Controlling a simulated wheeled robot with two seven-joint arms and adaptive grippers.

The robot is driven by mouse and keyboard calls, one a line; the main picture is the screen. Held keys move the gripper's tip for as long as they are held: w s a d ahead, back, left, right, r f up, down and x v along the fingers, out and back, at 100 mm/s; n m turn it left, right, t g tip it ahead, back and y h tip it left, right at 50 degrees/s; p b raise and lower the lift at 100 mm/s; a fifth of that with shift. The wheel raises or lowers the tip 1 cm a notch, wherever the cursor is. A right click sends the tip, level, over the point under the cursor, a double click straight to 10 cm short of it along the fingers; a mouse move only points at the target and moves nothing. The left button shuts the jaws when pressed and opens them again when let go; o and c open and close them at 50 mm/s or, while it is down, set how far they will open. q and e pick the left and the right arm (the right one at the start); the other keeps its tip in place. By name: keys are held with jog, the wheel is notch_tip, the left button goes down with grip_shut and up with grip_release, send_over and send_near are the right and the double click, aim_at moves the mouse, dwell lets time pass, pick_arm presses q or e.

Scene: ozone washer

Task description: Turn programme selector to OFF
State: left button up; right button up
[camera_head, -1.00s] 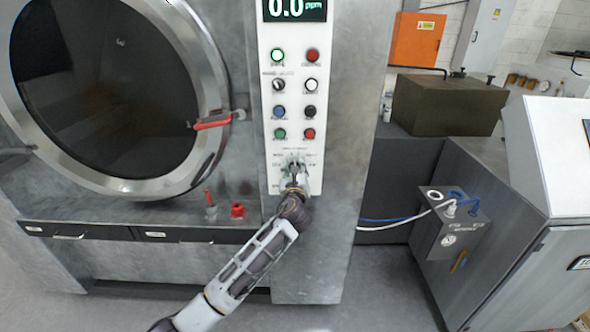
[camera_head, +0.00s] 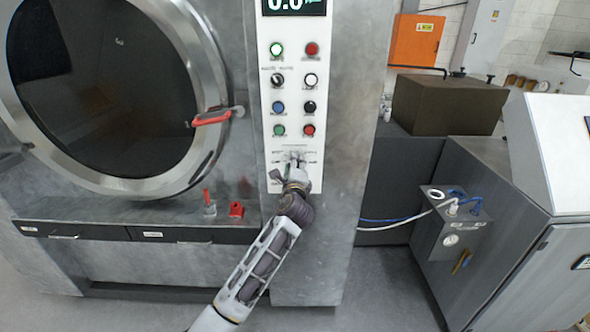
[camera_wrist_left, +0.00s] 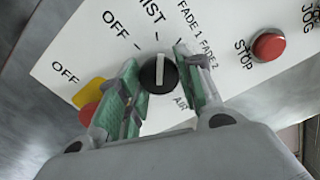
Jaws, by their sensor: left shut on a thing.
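The programme selector is a round black knob (camera_wrist_left: 158,76) with a white pointer line, on a white panel (camera_wrist_left: 90,60). In the wrist view the pointer points towards the top, roughly between the MIST and FADE 1 labels; the OFF label by the dial is to its left. My left gripper (camera_wrist_left: 162,85) is shut on the knob, with a green-padded finger on each side. In the head view my left gripper (camera_head: 296,162) is at the lower part of the control panel (camera_head: 267,120) and hides the knob. My right gripper is not in view.
A red STOP button (camera_wrist_left: 269,46) is to the right of the knob, and a yellow-based red button (camera_wrist_left: 88,112) is partly hidden by the left finger. Several buttons sit above the gripper on the panel. The round door's red handle (camera_head: 212,118) juts out at the left.

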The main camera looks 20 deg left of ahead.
pick_arm(q)
jog(key=n+b, duration=0.4)
jog(key=n, duration=0.6)
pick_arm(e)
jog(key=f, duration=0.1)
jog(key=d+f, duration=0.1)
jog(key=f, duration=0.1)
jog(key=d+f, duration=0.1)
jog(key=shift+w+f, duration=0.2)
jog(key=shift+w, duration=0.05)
pick_arm(q)
jog(key=o, duration=1)
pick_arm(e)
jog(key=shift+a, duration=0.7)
